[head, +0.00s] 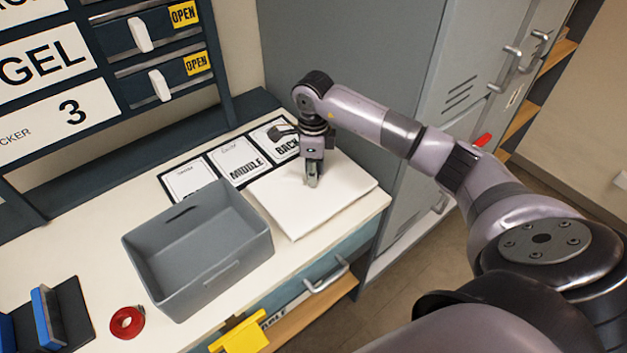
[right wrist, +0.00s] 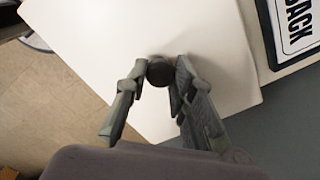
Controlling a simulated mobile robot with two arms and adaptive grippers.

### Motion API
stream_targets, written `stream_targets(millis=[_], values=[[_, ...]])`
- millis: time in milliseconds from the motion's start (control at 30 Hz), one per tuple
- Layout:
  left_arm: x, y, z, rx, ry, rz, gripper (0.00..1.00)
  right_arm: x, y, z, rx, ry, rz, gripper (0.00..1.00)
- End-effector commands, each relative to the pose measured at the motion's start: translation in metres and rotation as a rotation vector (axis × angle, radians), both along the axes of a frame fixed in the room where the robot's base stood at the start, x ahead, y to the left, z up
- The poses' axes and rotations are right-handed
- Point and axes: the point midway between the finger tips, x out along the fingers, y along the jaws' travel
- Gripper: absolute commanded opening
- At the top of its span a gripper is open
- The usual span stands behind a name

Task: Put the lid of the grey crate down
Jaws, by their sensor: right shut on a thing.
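The lid (head: 325,205) is a flat white panel to the right of the grey crate (head: 200,250). The crate stands open and looks empty. My right gripper (head: 312,182) is over the middle of the lid, pointing down. In the right wrist view its fingers (right wrist: 155,88) are shut on the lid's dark round knob (right wrist: 160,73), with the white lid (right wrist: 150,30) spread beneath. The lid is level, at or just above the counter; I cannot tell if it touches. My left gripper is not in view.
Cards in dark frames, one reading MIDDLE (head: 238,160), lie behind the lid on the white counter (head: 75,245). A red ring (head: 127,322) and a blue-and-dark block (head: 48,318) are at the left front. A grey locker (head: 350,60) stands behind my right arm.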

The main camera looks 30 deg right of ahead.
Motion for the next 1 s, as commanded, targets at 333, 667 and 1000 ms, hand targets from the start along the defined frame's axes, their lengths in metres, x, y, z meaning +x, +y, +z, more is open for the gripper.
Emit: stream_targets(millis=[333, 667, 1000], values=[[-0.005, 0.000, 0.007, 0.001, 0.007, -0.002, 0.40, -0.001, 0.000, -0.041, 0.001, 0.002, -0.001, 0.00], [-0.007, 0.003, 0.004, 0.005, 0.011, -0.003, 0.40, 0.000, 0.000, -0.046, -0.001, 0.000, -0.001, 0.00], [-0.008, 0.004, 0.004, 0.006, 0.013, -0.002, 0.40, 0.000, 0.000, -0.046, -0.001, 0.001, -0.001, 0.42]])
